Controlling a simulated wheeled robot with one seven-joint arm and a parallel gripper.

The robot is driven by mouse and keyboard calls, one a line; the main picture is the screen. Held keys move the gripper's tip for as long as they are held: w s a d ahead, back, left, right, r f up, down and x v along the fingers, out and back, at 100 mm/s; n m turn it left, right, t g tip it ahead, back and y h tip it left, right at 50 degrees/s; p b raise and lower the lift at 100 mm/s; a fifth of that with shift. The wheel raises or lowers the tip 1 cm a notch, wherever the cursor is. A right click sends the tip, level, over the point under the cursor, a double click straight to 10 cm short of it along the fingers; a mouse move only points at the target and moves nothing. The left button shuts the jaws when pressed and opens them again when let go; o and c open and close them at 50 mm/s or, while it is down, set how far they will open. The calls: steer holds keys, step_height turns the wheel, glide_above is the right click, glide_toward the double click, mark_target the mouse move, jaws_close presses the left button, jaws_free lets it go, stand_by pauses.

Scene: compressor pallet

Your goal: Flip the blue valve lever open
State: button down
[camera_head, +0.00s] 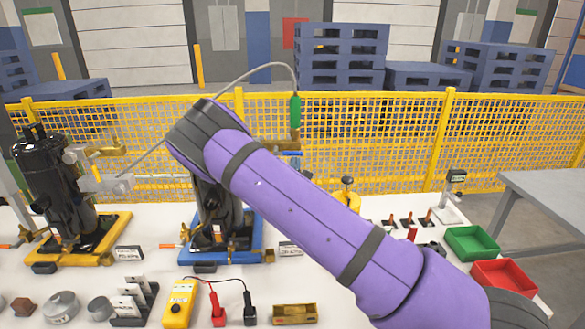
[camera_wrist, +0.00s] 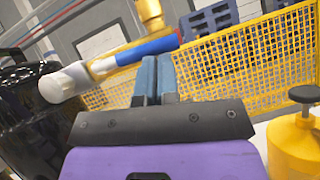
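The blue valve lever (camera_head: 290,153) shows in the head view beside a brass valve (camera_head: 262,145), just above my purple arm. In the wrist view the blue lever (camera_wrist: 148,49) lies tilted across the picture just beyond my fingertips, with a brass part (camera_wrist: 150,14) above it and a pale cylindrical fitting (camera_wrist: 65,83) to its left. My gripper (camera_wrist: 157,62) has its two blue-grey fingers close together, with nothing seen between them. The fingertips overlap the lever's lower edge in the picture; I cannot tell whether they touch.
A black compressor on a blue base (camera_head: 222,257) stands behind my arm; another (camera_head: 50,185) stands left on a yellow base. A yellow object with a black knob (camera_wrist: 296,138) is right of my gripper. A green hose piece (camera_head: 295,115) hangs above the valve. Yellow mesh fencing (camera_head: 395,130) stands behind.

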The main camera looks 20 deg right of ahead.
steer(key=shift+d+r, duration=0.2)
steer(key=shift+r, duration=0.15)
stand_by(0.4)
